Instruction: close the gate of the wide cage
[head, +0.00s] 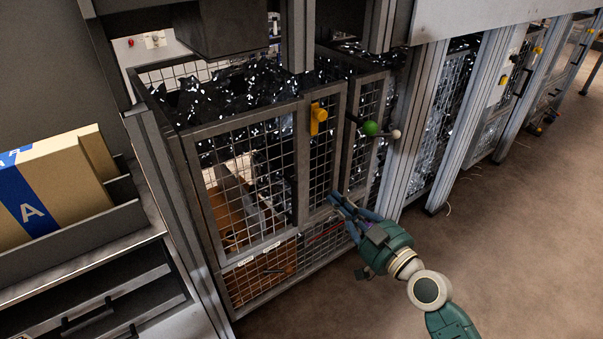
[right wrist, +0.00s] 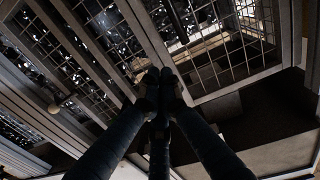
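The wide cage (head: 257,293) stands in front of me, with grey frames and wire mesh, full of dark shredded material with white flecks. Its framed mesh gate (head: 240,257) is on the front, and a yellow latch (head: 318,119) sits near its upper right. I cannot tell whether the gate is flush with the cage. My right gripper (head: 335,197) is in front of the mesh near the gate's lower right corner. In the right wrist view its fingertips (right wrist: 160,82) are together beside a frame bar, with nothing visible between them; contact is unclear. My left gripper is out of view.
Metal posts (head: 412,125) and more mesh cages stand to the right. A shelf with a cardboard box (head: 70,190) is at left. The brown floor (head: 490,245) at right is clear.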

